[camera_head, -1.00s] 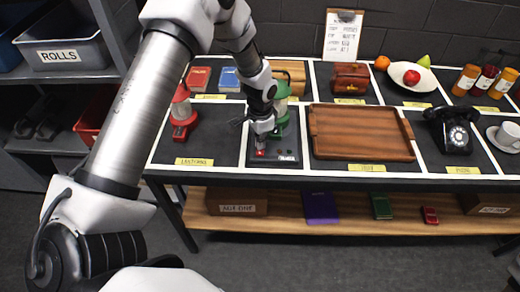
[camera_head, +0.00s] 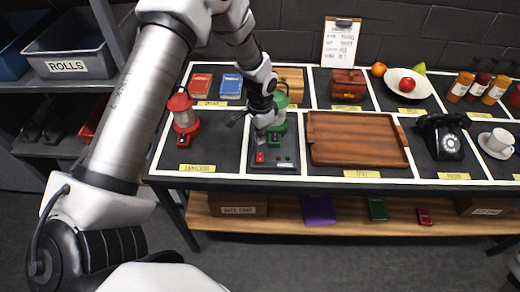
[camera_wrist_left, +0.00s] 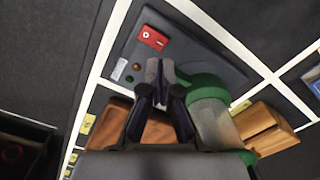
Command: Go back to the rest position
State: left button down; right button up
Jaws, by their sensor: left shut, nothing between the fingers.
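The dark button panel (camera_head: 288,153) lies on the table, with a red button block (camera_head: 259,157) at its left front. In the left wrist view the panel (camera_wrist_left: 205,65) carries the red block (camera_wrist_left: 153,38) and small green and amber spots. My left gripper (camera_head: 261,138) is shut and empty, above the panel and just behind the red block, apart from it. Its closed fingertips (camera_wrist_left: 160,70) also show in the left wrist view. A green lantern (camera_head: 279,117) stands right behind the gripper, partly hidden by it. My right gripper is not in view.
A red lantern (camera_head: 185,120) stands to the left. A wooden tray (camera_head: 355,139) lies to the right, with a black telephone (camera_head: 447,140) and a white cup (camera_head: 499,143) beyond. Red and blue books (camera_head: 231,86) lie behind. The floor in front of the table is clear.

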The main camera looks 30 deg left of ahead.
pick_arm(q)
jog(key=shift+r, duration=0.25)
jog(key=shift+n+h, duration=0.3)
jog(key=shift+n, duration=0.1)
jog(key=s+d+f, duration=0.2)
jog(key=s+f, duration=0.1)
jog(key=s+d+f, duration=0.1)
jog(key=s+f, duration=0.1)
jog(key=shift+s+d+f, duration=0.15)
jog(key=shift+d+f, duration=0.05)
jog(key=s+d+f+n+b, duration=0.1)
jog(key=s+f, duration=0.4)
jog(key=s, duration=0.6)
jog(key=s+d+f+n+b, duration=0.2)
jog(key=s+d+f+n, duration=0.2)
jog(key=s, duration=0.8)
jog(key=shift+f, duration=0.4)
